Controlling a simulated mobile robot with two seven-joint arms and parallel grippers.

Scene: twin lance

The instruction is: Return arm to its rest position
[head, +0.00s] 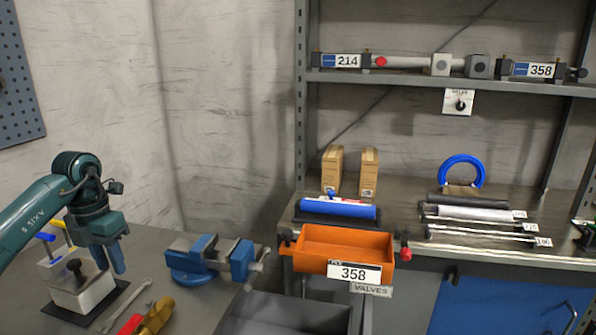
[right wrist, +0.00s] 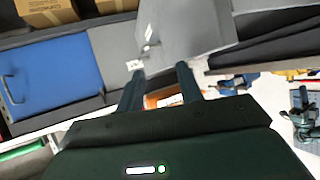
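My left arm comes in from the left in the head view. Its gripper (head: 112,262) points down above the left bench, next to a white block-shaped fitting (head: 80,288) with blue and yellow handles. Its fingers overlap from this side, so I cannot tell whether they are apart. My right gripper (right wrist: 158,80) shows in the right wrist view with two dark fingers spread apart and nothing seen held between them. Part of an orange thing shows beyond the fingers. The right gripper does not show in the head view.
A blue vise (head: 212,258), a wrench (head: 125,305) and a brass part (head: 154,317) are on the left bench. An orange bin (head: 318,234) labelled 358 stands at the right bench's front.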

